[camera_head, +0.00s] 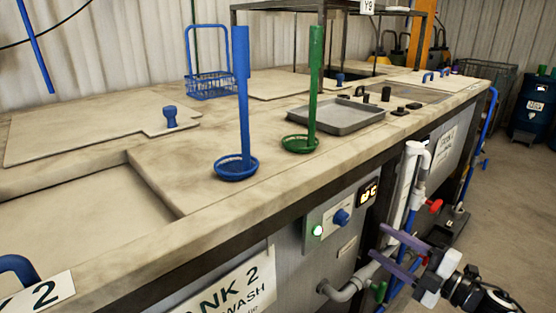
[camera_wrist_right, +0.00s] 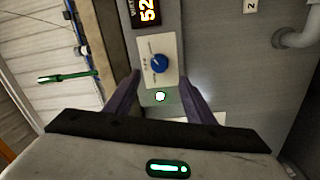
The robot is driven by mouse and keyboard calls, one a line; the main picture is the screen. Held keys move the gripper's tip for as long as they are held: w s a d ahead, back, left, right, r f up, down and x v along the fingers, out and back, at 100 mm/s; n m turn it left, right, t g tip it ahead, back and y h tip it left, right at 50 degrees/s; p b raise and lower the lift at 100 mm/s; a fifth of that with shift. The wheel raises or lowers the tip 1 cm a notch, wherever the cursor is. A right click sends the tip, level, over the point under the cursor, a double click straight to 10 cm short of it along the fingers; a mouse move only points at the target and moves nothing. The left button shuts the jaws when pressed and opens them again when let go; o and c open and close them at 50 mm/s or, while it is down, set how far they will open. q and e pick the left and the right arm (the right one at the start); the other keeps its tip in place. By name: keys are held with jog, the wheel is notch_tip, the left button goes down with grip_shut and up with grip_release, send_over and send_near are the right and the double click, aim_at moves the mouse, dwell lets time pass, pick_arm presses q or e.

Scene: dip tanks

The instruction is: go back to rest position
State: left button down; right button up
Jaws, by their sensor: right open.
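My right gripper (camera_head: 377,241) is at the lower right of the head view, in front of the tank's front face. Its two purple fingers are apart with nothing between them. In the right wrist view the open fingers (camera_wrist_right: 159,74) frame a control panel with a blue knob (camera_wrist_right: 159,63) and a lit green button (camera_wrist_right: 160,97). The fingers look apart from the knob; the exact gap cannot be told. In the head view the knob (camera_head: 341,217) and green button (camera_head: 317,230) lie left of the gripper. My left gripper is not in view.
White and blue pipes (camera_head: 411,185) with a red valve handle (camera_head: 434,206) run close to the right gripper. The worktop holds a blue dipper (camera_head: 236,168), a green dipper (camera_head: 300,143), a grey tray (camera_head: 336,116) and a blue basket (camera_head: 212,86). Floor at right is open.

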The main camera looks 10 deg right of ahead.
jog(key=s+a+f+m+g+h, duration=0.1)
jog(key=s+a+f+m+h, duration=0.1)
jog(key=s+a+f+m, duration=0.4)
jog(key=s+a+f+m+g+h, duration=0.1)
jog(key=s+a+f+m+h, duration=0.15)
jog(key=s+f+m, duration=0.4)
jog(key=s+a+f+m+g+h, duration=0.2)
jog(key=s+a+f, duration=0.2)
jog(key=f, duration=0.5)
jog(key=s+a+f+m+g, duration=0.3)
jog(key=s+a, duration=0.4)
jog(key=s, duration=0.3)
jog(key=shift+f+m, duration=0.55)
